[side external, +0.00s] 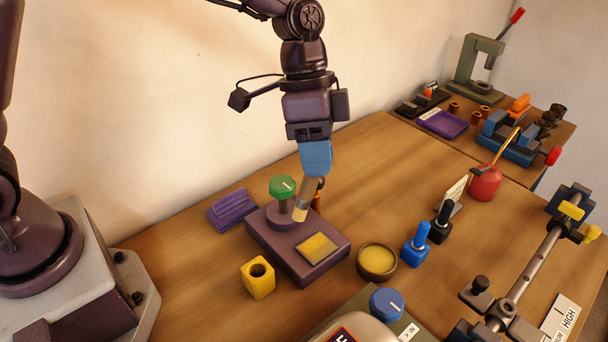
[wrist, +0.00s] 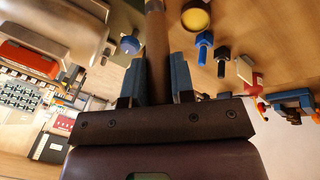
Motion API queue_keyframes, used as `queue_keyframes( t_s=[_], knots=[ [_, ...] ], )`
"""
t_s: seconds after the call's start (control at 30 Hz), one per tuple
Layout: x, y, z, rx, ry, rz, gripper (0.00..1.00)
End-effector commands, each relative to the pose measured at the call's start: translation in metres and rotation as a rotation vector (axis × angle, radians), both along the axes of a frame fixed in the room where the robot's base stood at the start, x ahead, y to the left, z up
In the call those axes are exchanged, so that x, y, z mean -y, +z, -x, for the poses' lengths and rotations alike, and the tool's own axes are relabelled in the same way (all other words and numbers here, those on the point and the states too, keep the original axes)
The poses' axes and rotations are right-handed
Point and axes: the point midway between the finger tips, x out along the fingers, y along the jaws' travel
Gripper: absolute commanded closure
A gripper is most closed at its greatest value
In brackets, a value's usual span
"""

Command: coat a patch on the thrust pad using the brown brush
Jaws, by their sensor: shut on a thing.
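My gripper (side external: 316,168), with blue fingers, is shut on the brown brush (side external: 308,192) and holds it tilted, bristles down. In the wrist view the brush handle (wrist: 156,40) runs up between the gripper's fingers (wrist: 158,82). The pale yellow bristle tip is beside the green knob, above the dark purple block; whether it touches the block is unclear. The block (side external: 283,256), which I take for the thrust pad, has a square yellow patch (side external: 318,247) on top, in front and right of the tip. A round bowl (side external: 362,272) of yellow paste (side external: 378,258) stands right of the block.
The green knob (side external: 282,186) rises from the block close to the brush. A yellow holder (side external: 257,283) with a hole stands in front left, and a purple ridged block (side external: 231,210) behind left. Blue (side external: 416,245) and black (side external: 441,225) upright pieces stand right of the bowl.

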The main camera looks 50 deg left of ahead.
Motion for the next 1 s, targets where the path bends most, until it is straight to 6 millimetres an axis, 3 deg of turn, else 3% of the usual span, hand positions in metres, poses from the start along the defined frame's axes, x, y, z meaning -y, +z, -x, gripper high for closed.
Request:
queue_keyframes(
  t_s=[0.13, 0.6, 1.0],
  knots=[
    [0.009, 0.008, -0.001, 0.008, -0.003, -0.003, 1.00],
    [0.008, -0.035, -0.001, 0.008, -0.002, -0.002, 1.00],
    [0.008, -0.039, -0.001, 0.009, -0.002, -0.003, 1.00]
  ],
)
